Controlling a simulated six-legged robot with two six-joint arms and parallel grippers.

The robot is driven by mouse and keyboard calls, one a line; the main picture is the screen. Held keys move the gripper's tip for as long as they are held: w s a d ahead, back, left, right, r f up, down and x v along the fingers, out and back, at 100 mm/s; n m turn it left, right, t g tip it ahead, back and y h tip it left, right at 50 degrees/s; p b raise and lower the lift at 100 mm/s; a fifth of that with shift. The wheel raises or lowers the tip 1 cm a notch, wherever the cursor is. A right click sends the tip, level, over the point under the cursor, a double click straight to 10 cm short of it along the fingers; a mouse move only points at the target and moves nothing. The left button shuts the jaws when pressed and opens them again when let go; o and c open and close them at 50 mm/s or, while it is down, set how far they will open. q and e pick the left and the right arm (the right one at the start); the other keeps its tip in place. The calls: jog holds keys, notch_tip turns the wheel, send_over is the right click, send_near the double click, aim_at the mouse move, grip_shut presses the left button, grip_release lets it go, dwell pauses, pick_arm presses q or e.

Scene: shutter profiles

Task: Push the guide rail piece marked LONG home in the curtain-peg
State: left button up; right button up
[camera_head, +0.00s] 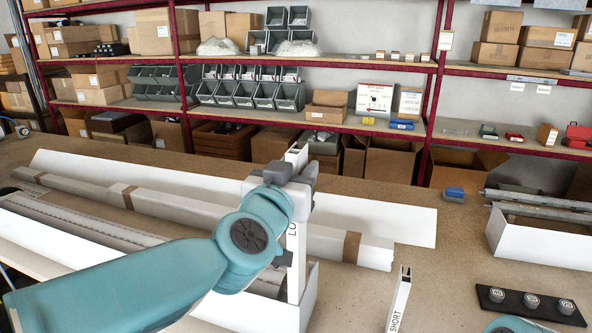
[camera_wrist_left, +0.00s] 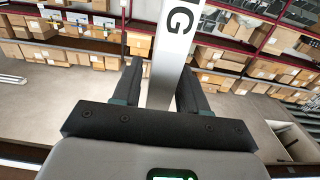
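The guide rail piece marked LONG (camera_head: 293,240) is a white, narrow, upright profile. Its lettering is partly hidden by my left gripper in the head view, and a "G" shows on the rail in the left wrist view (camera_wrist_left: 178,25). My left gripper (camera_head: 290,180) is closed around it near its upper part, with one dark finger on each side in the left wrist view (camera_wrist_left: 160,88). The rail's lower end is near the end of a white box, and I cannot tell what it rests in. No curtain-peg can be made out. My right gripper is not in view.
A white rail marked SHORT (camera_head: 399,300) stands to the right. A black plate with three round knobs (camera_head: 530,304) lies at the bottom right. A white box of metal profiles (camera_head: 540,245) stands right. Bare bench (camera_head: 450,250) lies between.

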pick_arm(q)
jog(key=shift+o, duration=0.7)
jog(key=v, duration=1.6)
jog(key=shift+s, duration=0.1)
